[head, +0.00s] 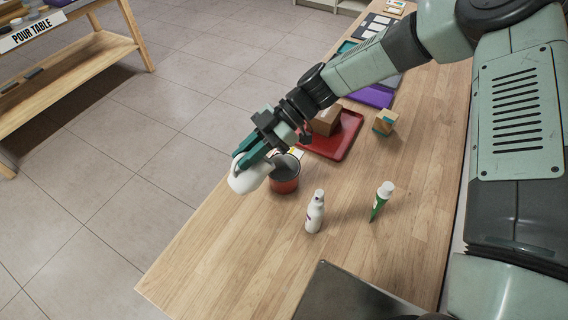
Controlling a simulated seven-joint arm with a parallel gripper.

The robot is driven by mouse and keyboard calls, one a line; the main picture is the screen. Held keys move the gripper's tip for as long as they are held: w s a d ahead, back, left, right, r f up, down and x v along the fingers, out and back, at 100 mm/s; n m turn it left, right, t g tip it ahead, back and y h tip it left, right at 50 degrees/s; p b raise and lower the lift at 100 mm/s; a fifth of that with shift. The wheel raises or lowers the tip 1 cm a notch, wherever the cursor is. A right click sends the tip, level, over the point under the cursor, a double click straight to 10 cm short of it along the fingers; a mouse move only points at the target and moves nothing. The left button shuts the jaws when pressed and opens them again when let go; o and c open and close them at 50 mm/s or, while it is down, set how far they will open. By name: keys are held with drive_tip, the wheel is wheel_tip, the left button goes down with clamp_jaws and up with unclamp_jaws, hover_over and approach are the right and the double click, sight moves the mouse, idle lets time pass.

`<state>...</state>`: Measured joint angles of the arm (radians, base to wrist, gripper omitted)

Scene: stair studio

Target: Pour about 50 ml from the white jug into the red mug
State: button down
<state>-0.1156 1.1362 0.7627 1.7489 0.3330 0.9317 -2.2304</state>
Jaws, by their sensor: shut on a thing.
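My gripper (260,152) is shut on the white jug (247,180) near the left edge of the wooden table. The jug is tilted, and its lower part points to the left. The red mug (286,184) with a dark inside stands on the table just right of the jug. The jug is beside and partly over the mug's rim in this view; I cannot tell whether they touch. The jug's spout and any liquid stream cannot be made out. The gripper hides part of the jug.
A red tray (350,142) holding a cardboard box (326,120) lies behind the mug. A white bottle (315,212), a green-and-white tube (381,201) and a small box (385,122) stand nearby. A dark panel (345,295) lies at the front. The table's (215,260) front left is clear.

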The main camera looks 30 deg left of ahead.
drive_tip(key=shift+w+d+r+g, duration=0.1)
drive_tip(key=shift+w+r+g, duration=0.15)
drive_tip(key=shift+g, duration=0.15)
drive_tip(key=shift+w+d+r+g+y, duration=0.15)
drive_tip(key=shift+w+r+g+y, duration=0.05)
drive_tip(key=shift+w+g+y, duration=0.1)
drive_tip(key=shift+w+d+r+g, duration=0.1)
drive_tip(key=shift+w+g, duration=0.05)
drive_tip(key=shift+g, duration=0.15)
idle(0.7)
drive_tip(key=shift+w+d+r+g+y+p, duration=0.15)
drive_tip(key=shift+w+d+g+y+p, duration=0.2)
drive_tip(key=shift+w, duration=0.3)
drive_tip(key=shift+w+d+r+g+y+p, duration=0.15)
drive_tip(key=shift+w+d+g+y+p, duration=0.15)
drive_tip(key=shift+w, duration=0.3)
idle(0.6)
